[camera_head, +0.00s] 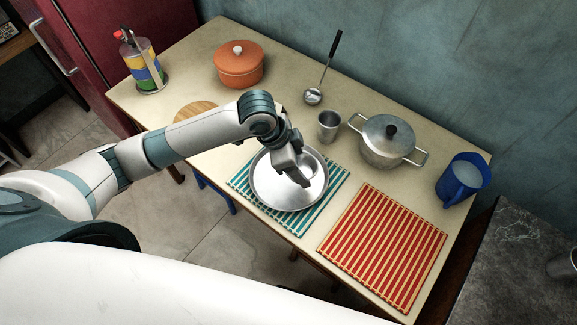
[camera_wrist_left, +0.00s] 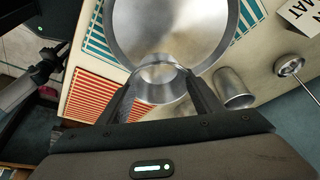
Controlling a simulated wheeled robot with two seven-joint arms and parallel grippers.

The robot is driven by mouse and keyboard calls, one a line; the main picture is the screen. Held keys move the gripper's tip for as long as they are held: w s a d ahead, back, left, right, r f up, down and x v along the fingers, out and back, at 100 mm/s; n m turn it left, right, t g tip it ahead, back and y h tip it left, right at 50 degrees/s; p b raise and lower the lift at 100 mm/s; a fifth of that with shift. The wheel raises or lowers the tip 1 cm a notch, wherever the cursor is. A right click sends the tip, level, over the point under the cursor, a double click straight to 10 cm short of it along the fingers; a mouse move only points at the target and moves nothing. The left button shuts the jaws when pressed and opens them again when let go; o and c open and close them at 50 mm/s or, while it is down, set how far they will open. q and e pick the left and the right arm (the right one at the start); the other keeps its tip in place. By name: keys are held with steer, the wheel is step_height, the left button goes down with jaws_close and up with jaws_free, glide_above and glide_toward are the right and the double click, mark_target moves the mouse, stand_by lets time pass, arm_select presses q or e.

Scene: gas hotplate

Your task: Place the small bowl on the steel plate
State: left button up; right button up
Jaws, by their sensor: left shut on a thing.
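The steel plate (camera_head: 265,188) lies on the teal striped mat (camera_head: 240,182) near the table's front edge. It also fills the top of the left wrist view (camera_wrist_left: 165,25). My left gripper (camera_head: 303,181) is over the plate, pointing down. In the left wrist view, my left gripper (camera_wrist_left: 159,80) is shut on the small steel bowl (camera_wrist_left: 160,92), with a finger at either side of its rim. The bowl overlaps the plate's edge there. In the head view the gripper partly hides the bowl, and I cannot tell whether it touches the plate.
A red striped mat (camera_head: 385,245) lies bare to the right. A steel cup (camera_head: 328,126), a lidded pot (camera_head: 388,145) and a ladle (camera_head: 313,96) stand or lie behind the plate. A blue jug (camera_head: 461,182) is at the right, an orange pot (camera_head: 238,68) at the back left.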

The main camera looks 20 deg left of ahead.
arm_select(q)
steer(key=a, duration=0.1)
steer(key=w+a+f, duration=0.1)
steer(key=a+f, duration=0.1)
steer(key=shift+w+a+f+p, duration=0.15)
steer(key=shift+w+a+p, duration=0.15)
steer(key=shift+a, duration=0.05)
steer(key=shift+f+p, duration=0.6)
steer(key=shift+f, duration=1.4)
steer(key=shift+f, duration=0.15)
steer(key=o, duration=1)
